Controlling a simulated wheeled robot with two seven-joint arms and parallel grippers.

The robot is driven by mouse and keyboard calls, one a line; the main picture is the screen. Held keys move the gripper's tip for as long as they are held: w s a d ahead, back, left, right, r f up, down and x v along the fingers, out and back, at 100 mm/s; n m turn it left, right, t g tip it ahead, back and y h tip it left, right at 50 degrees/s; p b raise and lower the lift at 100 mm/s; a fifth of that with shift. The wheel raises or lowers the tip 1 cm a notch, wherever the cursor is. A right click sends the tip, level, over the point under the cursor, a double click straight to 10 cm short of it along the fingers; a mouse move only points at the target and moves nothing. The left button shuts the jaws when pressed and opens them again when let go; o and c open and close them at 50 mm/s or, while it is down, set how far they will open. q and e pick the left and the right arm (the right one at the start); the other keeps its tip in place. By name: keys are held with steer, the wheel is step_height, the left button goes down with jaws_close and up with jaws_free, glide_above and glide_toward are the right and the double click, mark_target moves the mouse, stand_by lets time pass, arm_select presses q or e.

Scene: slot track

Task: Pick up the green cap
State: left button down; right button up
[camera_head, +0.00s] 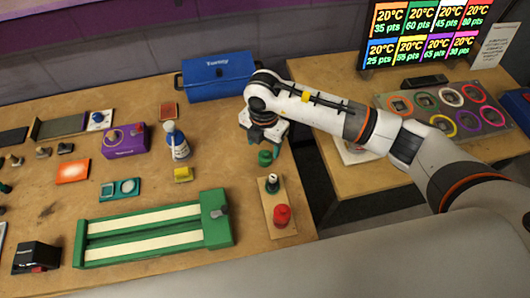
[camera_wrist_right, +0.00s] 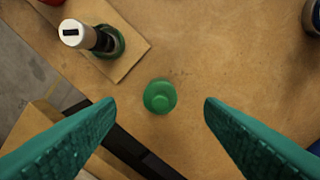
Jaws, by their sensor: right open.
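The green cap (camera_head: 265,157) is small and round and stands on the wooden table near its right edge. In the right wrist view the green cap (camera_wrist_right: 160,97) lies near the middle, seen from above, between and beyond the two teal fingers. My right gripper (camera_wrist_right: 160,108) is open and empty, with the fingers wide on either side of the cap and not touching it. In the head view my right gripper (camera_head: 264,132) hangs just above the cap, its fingers mostly hidden by the wrist. My left gripper does not show.
A wooden board (camera_head: 268,211) with a dark-and-white post (camera_head: 272,184) and a red knob (camera_head: 282,215) lies in front of the cap. A blue case (camera_head: 217,76) stands behind. The table edge is right.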

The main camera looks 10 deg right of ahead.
mark_target(265, 152)
steer(key=shift+w+f+p, duration=0.1)
steer(key=shift+f+p, duration=0.2)
steer(key=shift+f, duration=0.3)
steer(key=f, duration=0.1)
steer(key=f+p, duration=0.1)
steer(key=f, duration=0.2)
steer(key=shift+d+f+p, duration=0.2)
steer(key=shift+d+p, duration=0.05)
steer(key=shift+p, duration=0.05)
steer(key=shift+w+f, duration=0.1)
steer(key=shift+f, duration=0.05)
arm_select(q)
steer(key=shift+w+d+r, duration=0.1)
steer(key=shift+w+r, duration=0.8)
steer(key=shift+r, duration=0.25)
arm_select(e)
steer(key=c, duration=1)
